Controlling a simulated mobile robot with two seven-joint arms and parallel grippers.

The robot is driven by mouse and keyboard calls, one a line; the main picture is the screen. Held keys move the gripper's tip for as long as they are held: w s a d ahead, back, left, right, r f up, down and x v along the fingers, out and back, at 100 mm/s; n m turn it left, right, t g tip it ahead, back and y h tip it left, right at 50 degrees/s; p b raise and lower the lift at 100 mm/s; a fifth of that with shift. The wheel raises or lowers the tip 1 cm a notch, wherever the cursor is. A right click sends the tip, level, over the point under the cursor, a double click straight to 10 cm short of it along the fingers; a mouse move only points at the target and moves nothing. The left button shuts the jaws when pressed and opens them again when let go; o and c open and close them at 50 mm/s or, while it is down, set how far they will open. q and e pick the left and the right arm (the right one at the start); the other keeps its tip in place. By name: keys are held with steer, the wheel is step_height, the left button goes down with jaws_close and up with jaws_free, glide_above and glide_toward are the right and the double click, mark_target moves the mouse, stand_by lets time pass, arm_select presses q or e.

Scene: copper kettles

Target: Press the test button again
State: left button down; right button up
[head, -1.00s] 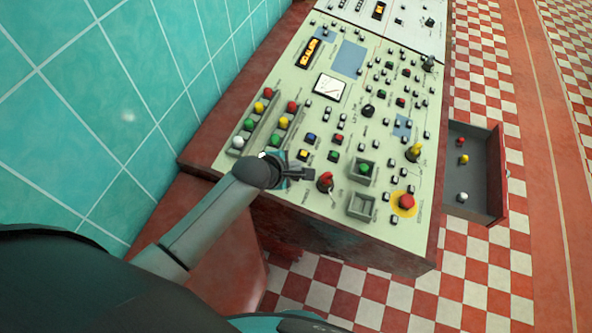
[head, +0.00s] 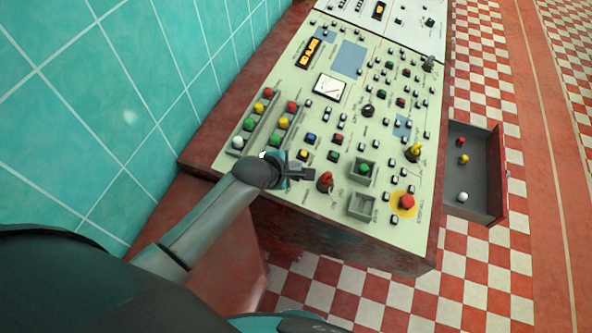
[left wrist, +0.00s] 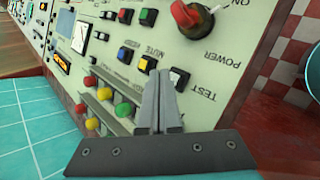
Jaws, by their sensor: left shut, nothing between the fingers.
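The test button (left wrist: 179,77) is a small white-faced button in a dark frame beside the printed word TEST, in the left wrist view. In the head view I cannot make it out near my gripper. My left gripper (left wrist: 158,74) is shut and empty, its fingertips right beside the button in the picture. I cannot tell whether they touch it or the panel. In the head view the left gripper (head: 305,176) is over the near-left part of the pale control panel (head: 285,198). My right gripper is not in view.
A red power switch (head: 325,181) stands up close right of the gripper. Two rows of coloured knobs (head: 266,120) lie behind it. A red round button (head: 406,201) is farther right. An open drawer (head: 480,210) juts out at the right. A tiled wall (head: 130,100) borders the left.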

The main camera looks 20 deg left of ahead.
arm_select(q)
steer(key=shift+f, duration=0.15)
steer(key=shift+a+f, duration=0.1)
steer(key=shift+f, duration=0.15)
steer(key=shift+f, duration=0.4)
stand_by(0.5)
steer(key=shift+r, duration=0.1)
steer(key=shift+r+p, duration=0.75)
steer(key=shift+p, duration=0.25)
steer(key=r+p, duration=0.2)
steer(key=p, duration=0.1)
steer(key=shift+d+r, duration=0.3)
steer(key=shift+d, duration=0.05)
steer(key=shift+d+r+p, duration=0.25)
steer(key=shift+r+p, duration=0.9)
steer(key=shift+r, duration=0.05)
